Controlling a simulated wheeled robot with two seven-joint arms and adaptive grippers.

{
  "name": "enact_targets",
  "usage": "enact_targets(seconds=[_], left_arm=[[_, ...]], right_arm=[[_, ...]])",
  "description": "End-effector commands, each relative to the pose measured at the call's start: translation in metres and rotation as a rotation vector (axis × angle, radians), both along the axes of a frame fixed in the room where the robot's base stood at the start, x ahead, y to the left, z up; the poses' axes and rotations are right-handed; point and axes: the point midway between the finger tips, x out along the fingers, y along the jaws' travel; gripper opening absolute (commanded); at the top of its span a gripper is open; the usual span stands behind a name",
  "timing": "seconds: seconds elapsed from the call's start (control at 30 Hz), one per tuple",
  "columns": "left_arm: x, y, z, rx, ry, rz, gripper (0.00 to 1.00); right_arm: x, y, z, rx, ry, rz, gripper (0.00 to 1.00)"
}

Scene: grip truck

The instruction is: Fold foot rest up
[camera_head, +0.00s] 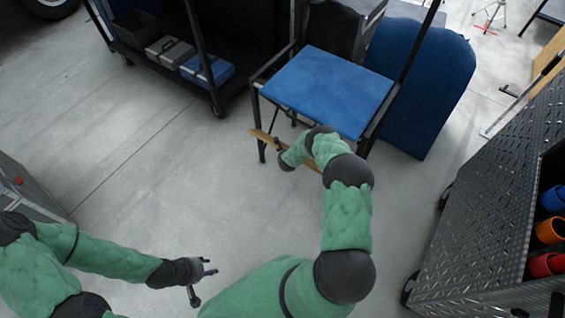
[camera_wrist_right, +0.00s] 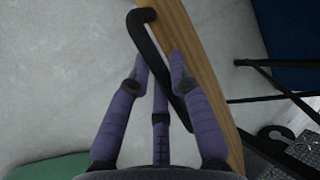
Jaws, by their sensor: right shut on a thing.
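A director-style chair with a blue seat (camera_head: 328,91) and a dark frame stands in the upper middle of the head view. Its foot rest is a wooden slat (camera_head: 261,135) low at the front of the chair; it also shows in the right wrist view (camera_wrist_right: 204,72) with a bent black bar (camera_wrist_right: 144,32) across it. My right gripper (camera_head: 281,156) is at the slat, partly hidden by my arm. In the right wrist view its fingers (camera_wrist_right: 157,72) are closed about the black bar. My left gripper (camera_head: 203,281) is open and empty, low over the floor.
A dark cart with toolboxes (camera_head: 207,70) stands behind and left of the chair. A blue padded panel (camera_head: 425,90) is right of it. A metal diamond-plate cabinet (camera_head: 490,200) stands at right. The floor left of the chair is clear.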

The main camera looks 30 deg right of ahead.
Motion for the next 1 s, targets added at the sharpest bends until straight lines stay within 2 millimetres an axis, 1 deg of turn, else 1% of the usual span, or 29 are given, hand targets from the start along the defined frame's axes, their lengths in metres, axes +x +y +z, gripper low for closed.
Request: enact_targets(seconds=[0.03,0.2,0.4,0.7,1.0], left_arm=[[0.0,0.0,-0.002,0.0,0.0,0.0,0.4],[0.0,0.0,-0.011,0.0,0.0,0.0,0.4],[0.0,0.0,-0.023,0.0,0.0,0.0,0.4],[0.0,0.0,-0.037,0.0,0.0,0.0,0.4],[0.0,0.0,-0.042,0.0,0.0,0.0,0.4]], right_arm=[[0.004,-0.006,0.006,-0.01,-0.007,-0.001,0.0],[0.012,-0.026,0.023,-0.014,-0.01,-0.002,0.0],[0.022,-0.049,0.038,-0.016,-0.011,-0.002,0.0],[0.033,-0.076,0.049,-0.017,-0.01,-0.002,0.0],[0.037,-0.087,0.054,-0.017,-0.01,-0.002,0.0]])
